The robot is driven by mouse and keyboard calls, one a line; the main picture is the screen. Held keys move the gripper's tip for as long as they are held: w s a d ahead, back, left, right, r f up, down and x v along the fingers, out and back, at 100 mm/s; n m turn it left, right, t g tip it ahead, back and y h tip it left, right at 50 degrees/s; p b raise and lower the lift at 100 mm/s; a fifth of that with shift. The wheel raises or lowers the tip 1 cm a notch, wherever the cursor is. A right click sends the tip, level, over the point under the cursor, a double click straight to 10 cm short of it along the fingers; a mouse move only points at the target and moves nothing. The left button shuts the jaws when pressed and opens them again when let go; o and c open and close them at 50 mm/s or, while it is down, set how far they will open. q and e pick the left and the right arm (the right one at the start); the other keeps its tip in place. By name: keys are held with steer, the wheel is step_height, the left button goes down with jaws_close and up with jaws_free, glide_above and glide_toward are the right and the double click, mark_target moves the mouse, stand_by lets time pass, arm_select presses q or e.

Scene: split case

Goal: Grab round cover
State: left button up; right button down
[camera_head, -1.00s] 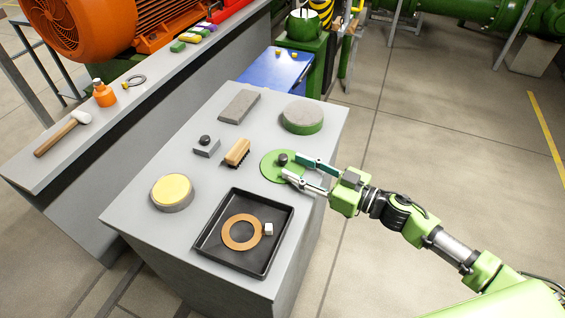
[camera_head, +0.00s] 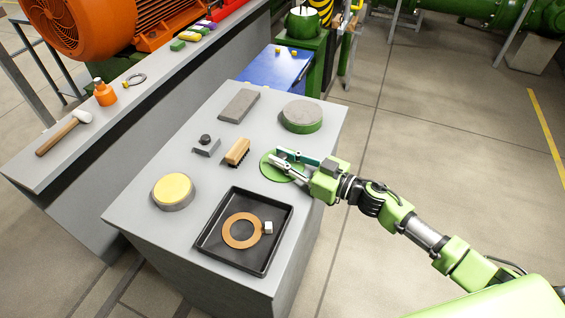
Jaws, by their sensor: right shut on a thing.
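The round cover (camera_head: 270,171) is a flat green disc with a dark knob in its middle. It lies on the grey table, near the right edge, in the head view. My right gripper (camera_head: 281,159) is at the knob, with its two fingers on either side, shut on it. The fingers and palm hide most of the knob and the right part of the disc. The cover appears to rest flat on the table. My left gripper is not in view.
A wooden brush (camera_head: 238,151) stands close left of the cover. A black tray (camera_head: 205,238) with an orange ring (camera_head: 230,237) is in front. A round green-sided block (camera_head: 302,117), a yellow-topped disc (camera_head: 173,190) and a grey slab (camera_head: 239,105) also stand on the table (camera_head: 143,222).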

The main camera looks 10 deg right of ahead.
steer(key=shift+r, duration=0.25)
